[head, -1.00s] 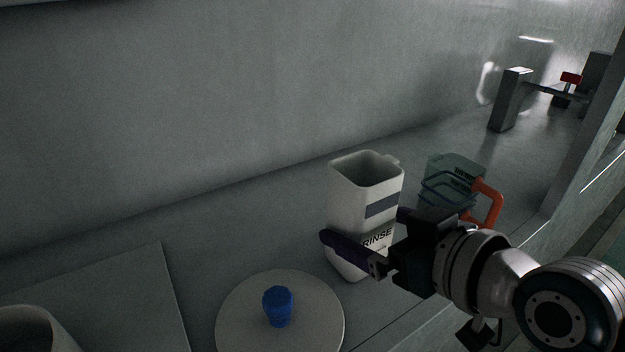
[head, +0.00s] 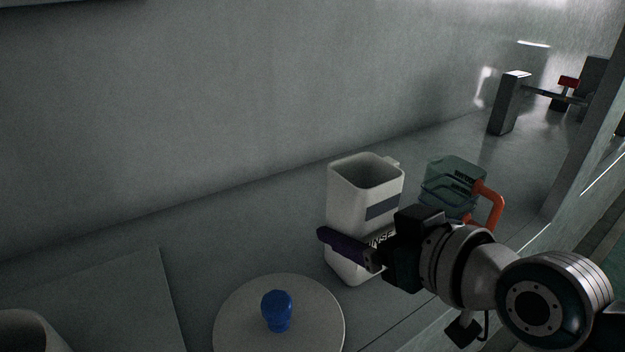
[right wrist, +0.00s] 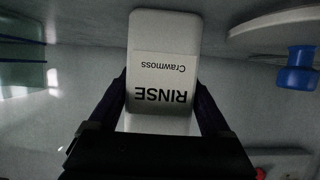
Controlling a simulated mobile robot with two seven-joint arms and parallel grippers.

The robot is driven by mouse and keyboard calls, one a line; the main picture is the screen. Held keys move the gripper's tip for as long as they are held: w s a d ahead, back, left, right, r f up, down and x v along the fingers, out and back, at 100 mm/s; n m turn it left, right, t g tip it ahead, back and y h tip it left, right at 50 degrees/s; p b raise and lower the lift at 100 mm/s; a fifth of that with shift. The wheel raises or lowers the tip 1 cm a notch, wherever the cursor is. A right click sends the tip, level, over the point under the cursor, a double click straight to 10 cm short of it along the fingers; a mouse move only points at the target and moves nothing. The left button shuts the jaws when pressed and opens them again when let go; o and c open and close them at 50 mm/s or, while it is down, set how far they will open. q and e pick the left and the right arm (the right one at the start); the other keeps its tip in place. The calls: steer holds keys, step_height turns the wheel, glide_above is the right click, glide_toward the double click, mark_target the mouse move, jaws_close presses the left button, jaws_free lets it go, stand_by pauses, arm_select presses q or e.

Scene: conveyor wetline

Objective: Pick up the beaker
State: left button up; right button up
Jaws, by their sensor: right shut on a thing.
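A white, square-sided beaker (head: 347,200) with an open top, a small spout and a dark band stands upright on the grey counter in the head view. Its label reads RINSE, and in the right wrist view the beaker (right wrist: 163,45) also shows the word Crawmoss. My right gripper (head: 352,243) is shut on the beaker around its lower middle. In the right wrist view one dark finger lies on each side of it. My left gripper is out of view.
A clear greenish jug (head: 447,184) with an orange handle stands just right of the beaker. A round pale disc (head: 240,318) with a blue knob (head: 277,310) lies in front. A grey wall runs behind. A rimmed vessel (head: 38,322) is at the lower left.

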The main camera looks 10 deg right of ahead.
jaws_close()
steer(key=shift+r, duration=0.2)
steer(key=shift+r+p, duration=0.6)
steer(key=shift+r, duration=0.2)
step_height(320, 180, up, 18)
steer(key=p, duration=0.9)
